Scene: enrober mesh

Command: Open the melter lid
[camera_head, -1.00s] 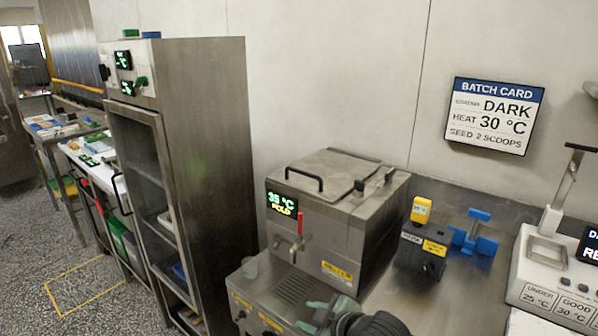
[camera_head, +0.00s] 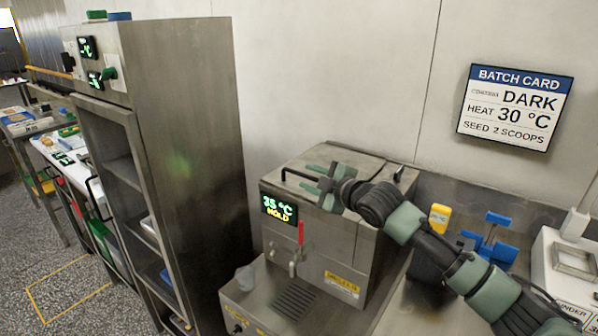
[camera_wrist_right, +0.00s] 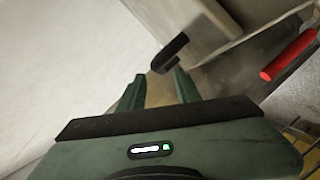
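The melter (camera_head: 325,240) is a steel box with a green display reading 35 °C HOLD and a red-handled tap on its front. Its lid (camera_head: 350,160) lies shut on top, with a black bar handle (camera_head: 291,171) near the front edge. My right gripper (camera_head: 306,177) is at this handle, coming from the right, and hides part of it. In the right wrist view its two green fingers are apart and empty, and the black handle end (camera_wrist_right: 170,53) shows just beyond the fingertips. I cannot tell whether they touch it. My left gripper is not in view.
A tall steel cabinet (camera_head: 190,150) stands left of the melter. A yellow-topped dark device (camera_head: 438,217), a blue stand (camera_head: 490,240) and a white scale-like unit (camera_head: 565,275) are on the right of the counter. A batch card (camera_head: 514,105) hangs on the wall.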

